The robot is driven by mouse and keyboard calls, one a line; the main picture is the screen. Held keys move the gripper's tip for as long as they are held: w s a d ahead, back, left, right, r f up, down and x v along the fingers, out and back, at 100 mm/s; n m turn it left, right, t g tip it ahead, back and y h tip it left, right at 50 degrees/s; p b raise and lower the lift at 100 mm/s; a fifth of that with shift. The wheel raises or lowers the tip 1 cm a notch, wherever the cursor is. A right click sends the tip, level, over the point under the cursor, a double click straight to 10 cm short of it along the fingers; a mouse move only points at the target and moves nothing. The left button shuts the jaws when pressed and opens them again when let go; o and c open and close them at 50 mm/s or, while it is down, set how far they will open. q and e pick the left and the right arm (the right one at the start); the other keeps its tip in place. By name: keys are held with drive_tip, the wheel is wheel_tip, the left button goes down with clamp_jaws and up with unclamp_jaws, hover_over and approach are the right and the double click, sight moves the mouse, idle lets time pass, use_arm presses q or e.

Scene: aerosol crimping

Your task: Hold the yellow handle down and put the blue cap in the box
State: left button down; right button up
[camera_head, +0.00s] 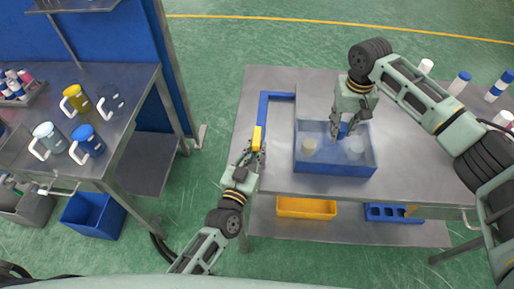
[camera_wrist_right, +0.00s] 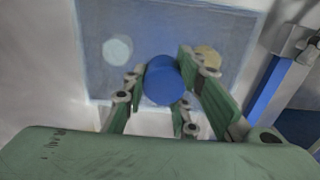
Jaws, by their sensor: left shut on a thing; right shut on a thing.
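The yellow handle (camera_head: 258,138) is at the near end of a blue arm (camera_head: 277,96) on the left part of the steel table. My left gripper (camera_head: 252,158) is shut on the handle. My right gripper (camera_head: 344,127) is over the blue box (camera_head: 335,168), shut on the blue cap (camera_head: 342,131). In the right wrist view the blue cap (camera_wrist_right: 163,80) sits between the fingers, with the box (camera_wrist_right: 160,20) beyond it. A pale yellow cap (camera_head: 309,147) and a white cap (camera_head: 355,147) lie in the box, apart from each other.
Several bottles (camera_head: 459,82) stand along the table's right side. A yellow bin (camera_head: 306,207) and a blue rack (camera_head: 388,213) are on the lower shelf. A side table at left holds several mugs (camera_head: 76,99). Bare tabletop lies behind the box.

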use_arm(q)
drive_tip(key=shift+f, duration=0.15)
drive_tip(key=shift+f+b, duration=0.3)
drive_tip(key=shift+b, duration=0.05)
drive_tip(key=c, duration=1.7)
unclamp_jaws()
drive_tip(key=shift+s+d+f, duration=0.1)
drive_tip(key=shift+s+f, duration=0.05)
drive_tip(key=shift+s, duration=0.05)
drive_tip(key=shift+f, duration=0.1)
drive_tip(key=shift+s, duration=0.1)
drive_tip(key=shift+s+f, duration=0.1)
drive_tip(key=shift+s, duration=0.05)
drive_tip(key=v, duration=0.7)
drive_tip(key=r+v, duration=0.1)
drive_tip(key=v, duration=0.3)
drive_tip(key=shift+s, duration=0.15)
